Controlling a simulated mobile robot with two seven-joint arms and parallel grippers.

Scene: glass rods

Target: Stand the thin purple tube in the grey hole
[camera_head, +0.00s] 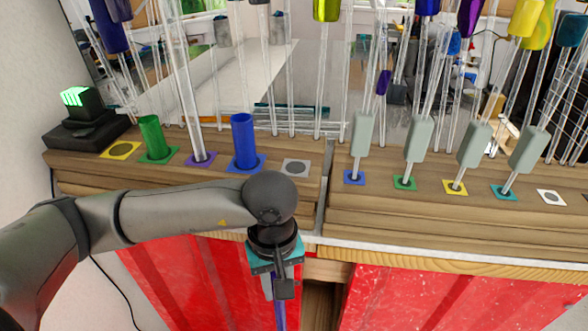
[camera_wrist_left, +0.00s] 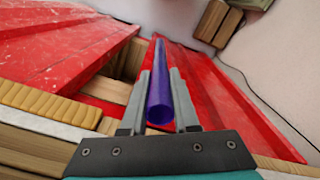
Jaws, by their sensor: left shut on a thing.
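The thin purple tube (camera_wrist_left: 159,98) is clasped between the two fingers of my left gripper (camera_wrist_left: 160,75) in the left wrist view. In the head view my left gripper (camera_head: 279,288) hangs in front of the bench edge, over the red panels, and the purple tube (camera_head: 280,316) points down below it, cut off by the frame edge. The grey hole (camera_head: 295,168) is a dark round spot in a light grey square on the left bench top, right of the blue tube. It looks empty. It lies behind and above my gripper in the picture. My right gripper is not in view.
A thick blue tube (camera_head: 244,142) and a green tube (camera_head: 153,138) stand in the same row. A clear rod (camera_head: 188,95) stands on a purple square between them. Pale-handled rods (camera_head: 416,140) stand on the right bench. Tall glass rods crowd the back.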

